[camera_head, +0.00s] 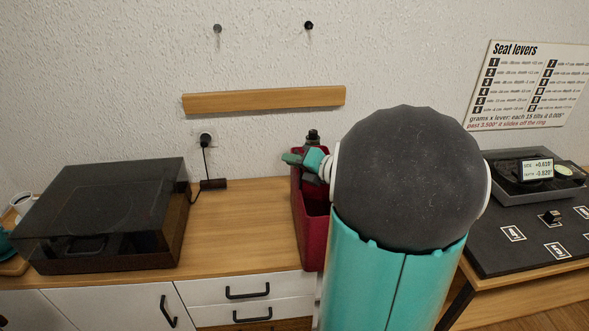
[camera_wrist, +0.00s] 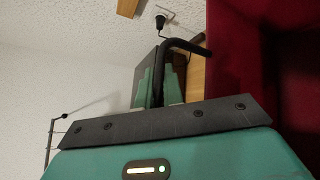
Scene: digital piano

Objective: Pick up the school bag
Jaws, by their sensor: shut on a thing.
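The school bag (camera_head: 313,238) is dark red and stands upright at the right end of the wooden cabinet top, partly hidden behind my arm. In the wrist view its red side (camera_wrist: 232,65) fills the right edge. A black curved handle (camera_wrist: 184,43) comes out from it. My gripper (camera_head: 293,158) is at the top of the bag. In the wrist view my gripper (camera_wrist: 156,78) has its teal fingers shut on the black handle.
A plugged-in cord (camera_head: 205,165) hangs from the wall. A wooden rail (camera_head: 265,99) is above. A dark-topped table (camera_head: 500,262) stands at right.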

